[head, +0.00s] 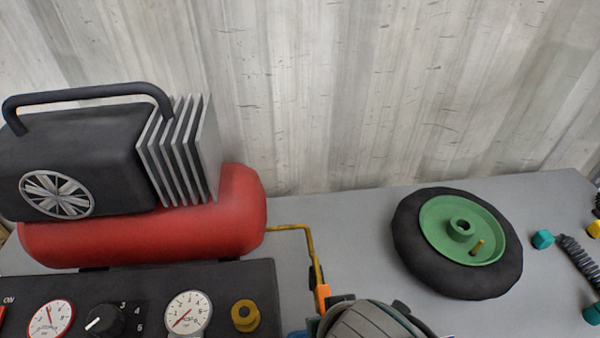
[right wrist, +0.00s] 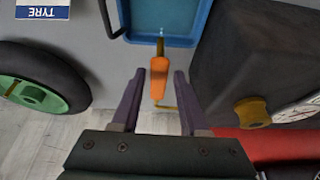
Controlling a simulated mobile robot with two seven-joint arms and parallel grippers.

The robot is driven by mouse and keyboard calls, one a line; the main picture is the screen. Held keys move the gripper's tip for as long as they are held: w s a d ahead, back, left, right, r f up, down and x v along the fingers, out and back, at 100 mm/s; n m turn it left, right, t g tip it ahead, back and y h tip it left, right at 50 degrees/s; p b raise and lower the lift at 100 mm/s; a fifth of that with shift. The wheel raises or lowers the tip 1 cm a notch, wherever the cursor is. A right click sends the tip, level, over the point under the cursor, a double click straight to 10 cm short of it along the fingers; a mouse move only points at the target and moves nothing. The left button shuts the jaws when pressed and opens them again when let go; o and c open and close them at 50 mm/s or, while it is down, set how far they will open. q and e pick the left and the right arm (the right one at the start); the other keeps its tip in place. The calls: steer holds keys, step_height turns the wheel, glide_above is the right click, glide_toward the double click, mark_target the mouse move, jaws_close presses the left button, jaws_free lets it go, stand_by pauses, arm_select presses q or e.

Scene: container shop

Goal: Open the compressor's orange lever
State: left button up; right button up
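The compressor (head: 150,235) stands at the left of the head view, with a red tank and a black motor. A yellow pipe (head: 290,227) runs from it down to the orange lever (head: 322,297). In the right wrist view the lever (right wrist: 158,80) lies between the two fingers of my right gripper (right wrist: 159,75), with gaps on both sides. That gripper is open and empty. In the head view my right arm (head: 370,320) shows at the bottom edge, just right of the lever, and hides what lies under it. My left gripper is not in view.
A dark panel (head: 258,280) with gauges and knobs stands in front of the tank. A black tyre with green hub (head: 455,218) lies to the right. A shock absorber (head: 577,258) is at the far right. The wrist view shows a blue tray (right wrist: 140,38) by the lever.

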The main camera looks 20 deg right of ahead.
steer(key=shift+o, duration=1)
steer(key=p+v, duration=0.4)
steer(key=v, duration=0.6)
